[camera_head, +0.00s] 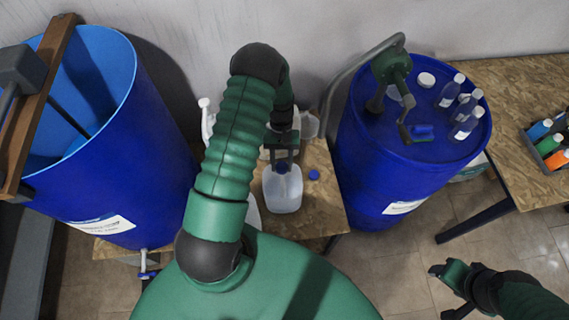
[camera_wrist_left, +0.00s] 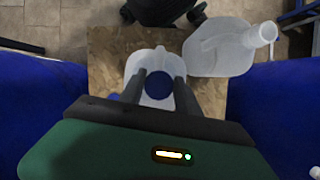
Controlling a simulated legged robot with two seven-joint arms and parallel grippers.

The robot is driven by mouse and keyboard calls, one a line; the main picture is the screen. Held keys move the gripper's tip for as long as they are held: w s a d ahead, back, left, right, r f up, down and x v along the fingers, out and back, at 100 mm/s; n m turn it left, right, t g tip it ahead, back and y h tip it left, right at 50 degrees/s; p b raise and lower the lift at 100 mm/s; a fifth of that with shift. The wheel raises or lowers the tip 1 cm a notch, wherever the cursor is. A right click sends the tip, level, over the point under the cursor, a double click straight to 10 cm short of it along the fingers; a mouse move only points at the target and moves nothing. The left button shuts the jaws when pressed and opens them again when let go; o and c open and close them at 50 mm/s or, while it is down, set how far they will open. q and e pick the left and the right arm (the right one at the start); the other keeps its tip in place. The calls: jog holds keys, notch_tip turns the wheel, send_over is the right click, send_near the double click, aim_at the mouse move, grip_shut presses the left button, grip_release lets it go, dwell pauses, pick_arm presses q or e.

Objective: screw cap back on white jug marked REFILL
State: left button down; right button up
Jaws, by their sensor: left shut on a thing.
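A translucent white jug (camera_head: 284,195) stands on the small wooden table; it also shows in the wrist view (camera_wrist_left: 143,66). No REFILL marking is readable. My left gripper (camera_head: 282,165) is above the jug's top, its fingers shut on a blue cap (camera_wrist_left: 159,85). The cap appears over the jug's neck; whether it touches the neck I cannot tell. Another blue cap (camera_head: 314,174) lies on the table, right of the jug. My right gripper (camera_head: 441,291) is at the lower right, open and empty, away from the jug.
A second pale jug (camera_wrist_left: 220,52) with an uncapped neck stands close by, mostly hidden by my arm in the head view. Blue drums stand left (camera_head: 155,165) and right (camera_head: 375,180). The right drum carries a pump (camera_head: 390,70) and several bottles. White containers stand behind.

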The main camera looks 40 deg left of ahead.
pick_arm(q)
jog(key=m, duration=0.2)
jog(key=m+y, duration=0.1)
jog(key=m, duration=0.2)
jog(key=shift+g+y, duration=0.3)
jog(key=shift+g, duration=0.1)
jog(key=c, duration=1.1)
grip_release()
jog(key=shift+s, duration=0.1)
jog(key=o, duration=0.3)
jog(key=shift+a+f, duration=0.1)
jog(key=o, duration=0.4)
